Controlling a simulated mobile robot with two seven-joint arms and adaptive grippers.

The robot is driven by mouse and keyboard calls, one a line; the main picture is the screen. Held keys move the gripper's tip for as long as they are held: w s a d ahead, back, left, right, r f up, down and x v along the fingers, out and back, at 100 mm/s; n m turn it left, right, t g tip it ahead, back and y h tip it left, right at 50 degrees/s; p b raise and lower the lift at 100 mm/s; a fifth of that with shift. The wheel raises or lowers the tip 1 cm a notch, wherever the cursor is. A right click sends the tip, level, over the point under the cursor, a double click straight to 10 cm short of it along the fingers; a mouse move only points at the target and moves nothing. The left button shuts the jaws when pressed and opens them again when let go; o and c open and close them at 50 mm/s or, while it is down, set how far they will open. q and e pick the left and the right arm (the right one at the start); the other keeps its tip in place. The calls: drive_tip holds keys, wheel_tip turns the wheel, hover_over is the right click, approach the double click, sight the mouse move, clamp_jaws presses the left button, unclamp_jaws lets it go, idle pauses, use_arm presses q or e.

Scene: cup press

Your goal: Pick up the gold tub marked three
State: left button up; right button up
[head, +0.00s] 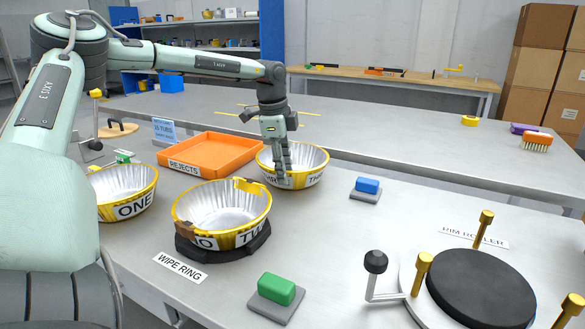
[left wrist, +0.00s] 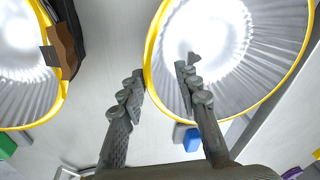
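The gold tub marked three (head: 312,163) stands on the grey table right of the orange tray, with a silver ribbed inside and a gold rim. Its label is partly hidden behind my left gripper (head: 283,180), which points down at the tub's near rim. In the left wrist view, the open fingers of the left gripper (left wrist: 160,77) straddle the gold rim of this tub (left wrist: 235,50). One finger is outside the wall and the other is over the inside. A gap shows between the fingers and the rim. My right gripper is not in view.
The tub marked two (head: 222,205) sits on the black wipe ring (head: 225,250) close by at the front left. The tub marked one (head: 127,190) is further left. An orange rejects tray (head: 210,152), a blue block (head: 367,186), a green block (head: 277,289) and the rim roller (head: 472,285) stand around.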

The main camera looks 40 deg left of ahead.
use_arm(q)
drive_tip(key=shift+c, duration=0.6)
clamp_jaws()
